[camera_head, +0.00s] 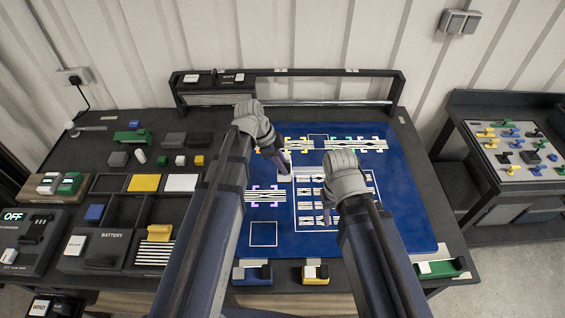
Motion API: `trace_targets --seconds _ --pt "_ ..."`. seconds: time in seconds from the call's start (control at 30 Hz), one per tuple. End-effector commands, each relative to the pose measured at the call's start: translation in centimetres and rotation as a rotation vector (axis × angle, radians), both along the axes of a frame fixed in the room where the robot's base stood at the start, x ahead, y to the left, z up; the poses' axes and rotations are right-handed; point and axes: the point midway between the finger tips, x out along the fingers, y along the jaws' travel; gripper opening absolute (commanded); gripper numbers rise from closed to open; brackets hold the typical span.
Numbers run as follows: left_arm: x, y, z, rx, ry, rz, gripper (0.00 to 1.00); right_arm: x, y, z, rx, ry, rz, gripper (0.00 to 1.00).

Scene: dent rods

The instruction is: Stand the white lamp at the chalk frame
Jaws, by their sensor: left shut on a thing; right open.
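The blue mat (400,215) lies on the workbench. A white outlined square (263,233), which looks like the chalk frame, is empty near the mat's front left. My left gripper (279,157) is over the mat's upper middle, shut on a small white object (285,168) that looks like the white lamp. The glove-like grey wrist hides part of it, and I cannot tell whether it touches the mat. My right gripper (327,208) is open over the white-lined grid of striped rods, with its fingers partly hidden by its wrist.
Striped rods lie in a purple-cornered frame (265,196) just above the white square. A black rail (330,73) runs along the back. Compartments and coloured blocks fill the left, including a yellow block (144,183). A side table (480,215) stands at right.

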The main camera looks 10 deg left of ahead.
Motion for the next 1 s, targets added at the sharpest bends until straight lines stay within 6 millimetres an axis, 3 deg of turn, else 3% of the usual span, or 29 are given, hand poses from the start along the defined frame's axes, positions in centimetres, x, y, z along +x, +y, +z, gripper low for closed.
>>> trace_targets --seconds 1.0 --pt "0.0 0.0 -9.1 0.0 -0.001 0.001 0.0 0.0 0.0 -9.1 -0.001 0.0 0.001 0.5"
